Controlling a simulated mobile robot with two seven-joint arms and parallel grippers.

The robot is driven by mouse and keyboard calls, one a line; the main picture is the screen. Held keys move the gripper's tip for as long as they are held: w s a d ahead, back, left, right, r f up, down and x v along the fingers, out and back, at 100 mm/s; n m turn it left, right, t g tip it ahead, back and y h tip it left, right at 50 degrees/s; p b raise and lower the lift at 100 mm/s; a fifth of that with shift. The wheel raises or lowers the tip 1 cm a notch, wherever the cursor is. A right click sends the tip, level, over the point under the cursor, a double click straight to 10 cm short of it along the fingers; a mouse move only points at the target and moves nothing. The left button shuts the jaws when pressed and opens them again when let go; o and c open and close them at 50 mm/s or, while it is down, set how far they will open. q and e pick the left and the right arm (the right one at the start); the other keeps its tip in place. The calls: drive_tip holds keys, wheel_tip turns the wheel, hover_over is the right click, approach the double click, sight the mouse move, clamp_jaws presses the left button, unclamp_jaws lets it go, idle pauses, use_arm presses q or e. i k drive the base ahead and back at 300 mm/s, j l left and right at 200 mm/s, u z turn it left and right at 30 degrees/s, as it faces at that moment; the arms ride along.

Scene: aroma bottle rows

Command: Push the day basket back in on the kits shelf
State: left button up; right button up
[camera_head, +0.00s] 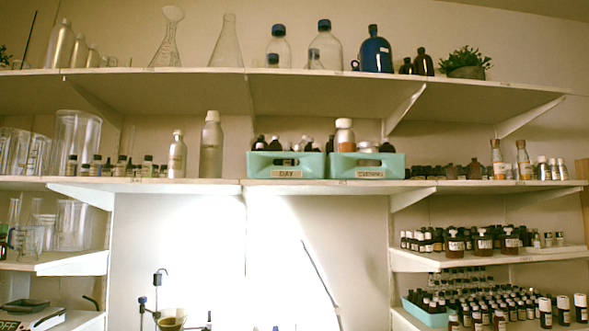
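The day basket (261,168) is a mint-green open bin with a handle slot and a tag reading DAY (287,174). It stands upright on the middle wall shelf (220,186), with dark bottles showing above its rim. Its front face is close to the shelf's front edge. A matching green basket (395,168) stands directly to its right; its tag seems to read EVENING. The back sides of both baskets are hidden. Neither of my grippers is in view.
Silver bottles (211,145) stand left of the day basket, with a small gap. Small vials and glass beakers (77,140) are farther left. The top shelf (230,82) holds flasks and bottles above. Lower right shelves carry many dark bottles (483,242). A bright panel (230,260) is below.

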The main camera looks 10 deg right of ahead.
sight(264, 161)
drive_tip(key=k+l+u, duration=0.1)
drive_tip(key=l, duration=0.25)
drive_tip(key=k+l, duration=0.15)
drive_tip(key=l, duration=0.25)
drive_tip(key=k+l+u, duration=0.15)
drive_tip(key=l, duration=0.2)
drive_tip(key=k+l, duration=0.1)
drive_tip(key=l, duration=0.25)
drive_tip(key=k+l+u, duration=0.15)
drive_tip(key=l, duration=0.15)
drive_tip(key=i+l, duration=0.7)
drive_tip(key=l, duration=0.15)
drive_tip(key=i+l, duration=0.7)
drive_tip(key=l, duration=0.1)
